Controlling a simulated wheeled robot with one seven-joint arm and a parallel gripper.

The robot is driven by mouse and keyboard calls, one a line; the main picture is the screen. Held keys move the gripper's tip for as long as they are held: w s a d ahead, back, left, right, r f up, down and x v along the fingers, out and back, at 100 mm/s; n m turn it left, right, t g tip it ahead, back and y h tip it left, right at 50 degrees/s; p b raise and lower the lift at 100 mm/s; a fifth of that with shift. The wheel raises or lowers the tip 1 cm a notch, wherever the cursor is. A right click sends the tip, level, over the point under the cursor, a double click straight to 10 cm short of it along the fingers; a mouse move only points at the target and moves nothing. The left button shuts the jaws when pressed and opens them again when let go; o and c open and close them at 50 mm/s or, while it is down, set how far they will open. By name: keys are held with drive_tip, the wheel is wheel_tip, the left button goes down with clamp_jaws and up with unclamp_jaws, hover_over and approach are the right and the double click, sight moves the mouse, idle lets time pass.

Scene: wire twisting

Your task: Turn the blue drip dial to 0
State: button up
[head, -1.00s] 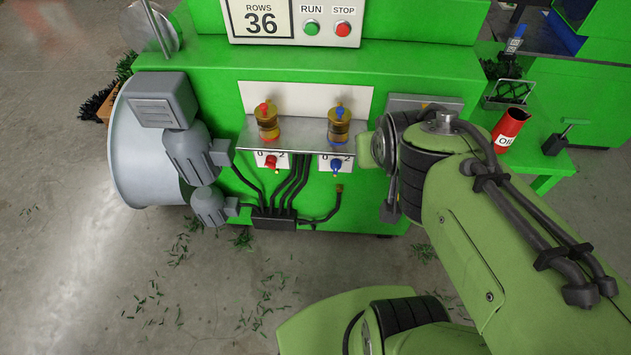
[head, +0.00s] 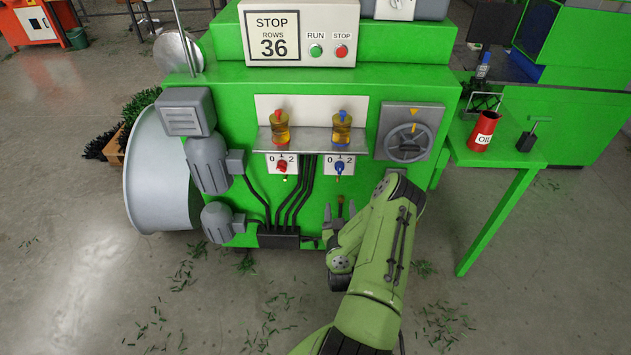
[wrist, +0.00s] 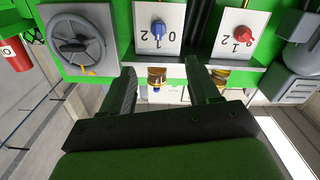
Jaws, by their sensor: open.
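The blue drip dial (head: 338,168) sits on a white plate marked 0 to 2, under the shelf on the green machine's front. It also shows in the wrist view (wrist: 158,28), where the plate appears upside down. I cannot tell for sure which number it points at. My gripper (head: 339,210) is open and empty, below the dial in the head view and apart from it. In the wrist view my gripper's two fingers (wrist: 160,68) are spread, with the dial beyond and between them.
The red dial (head: 282,167) is left of the blue one. Two amber oilers, red-topped (head: 280,128) and blue-topped (head: 342,128), stand on the shelf (head: 310,143) above. A handwheel (head: 408,143) is to the right. Black cables (head: 292,205) run down at left. A red oil can (head: 482,132) stands on the side table.

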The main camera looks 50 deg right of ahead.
sight(339, 171)
drive_tip(key=b+x, duration=0.1)
drive_tip(key=x, duration=1.5)
drive_tip(key=shift+b, duration=0.4)
drive_tip(key=shift+c, duration=0.2)
drive_tip(key=c, duration=1)
